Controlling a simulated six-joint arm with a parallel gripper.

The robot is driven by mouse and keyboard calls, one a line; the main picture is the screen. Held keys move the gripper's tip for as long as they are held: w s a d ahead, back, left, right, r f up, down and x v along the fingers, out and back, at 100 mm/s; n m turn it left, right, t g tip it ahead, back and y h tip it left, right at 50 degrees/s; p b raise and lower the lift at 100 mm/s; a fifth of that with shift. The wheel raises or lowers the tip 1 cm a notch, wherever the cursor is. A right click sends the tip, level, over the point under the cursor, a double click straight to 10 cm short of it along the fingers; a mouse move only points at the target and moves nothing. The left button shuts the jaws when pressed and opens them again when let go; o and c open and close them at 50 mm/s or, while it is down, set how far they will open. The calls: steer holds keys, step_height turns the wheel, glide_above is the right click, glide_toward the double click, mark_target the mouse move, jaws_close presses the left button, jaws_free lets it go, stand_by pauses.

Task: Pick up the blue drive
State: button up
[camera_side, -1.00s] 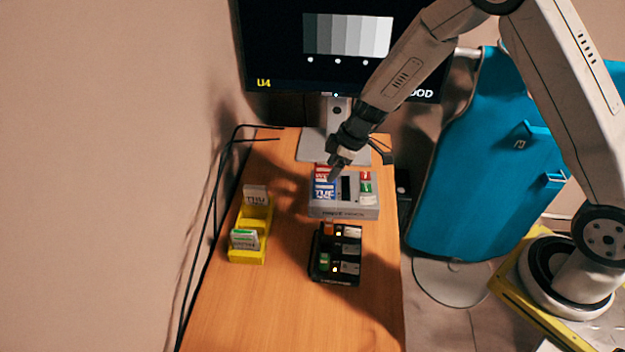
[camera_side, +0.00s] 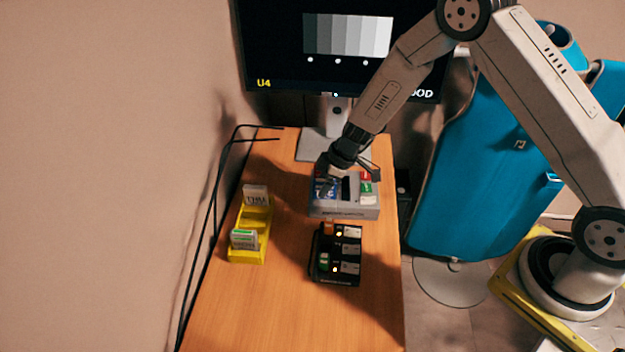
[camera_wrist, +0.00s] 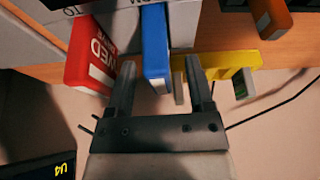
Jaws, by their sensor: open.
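The blue drive (camera_wrist: 155,45) stands in the grey dock, its top sticking up. In the side view, the blue drive (camera_side: 325,189) shows in the dock's left part, partly covered by my gripper (camera_side: 329,174). In the wrist view my gripper (camera_wrist: 160,68) is open, and the blue drive's near end appears between its two fingers. There is a gap to the right finger; the left finger is close to the drive, and I cannot tell whether it touches. A red drive (camera_wrist: 92,65) marked WED stands left of the left finger.
The grey dock (camera_side: 345,212) also holds small red and green pieces on its right. A yellow rack (camera_side: 245,256) with cards stands to the left, a black dock (camera_side: 335,279) in front. A monitor (camera_side: 340,40) rises behind. The front of the table is clear.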

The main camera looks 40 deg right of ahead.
steer(key=shift+x, duration=0.85)
jaws_close()
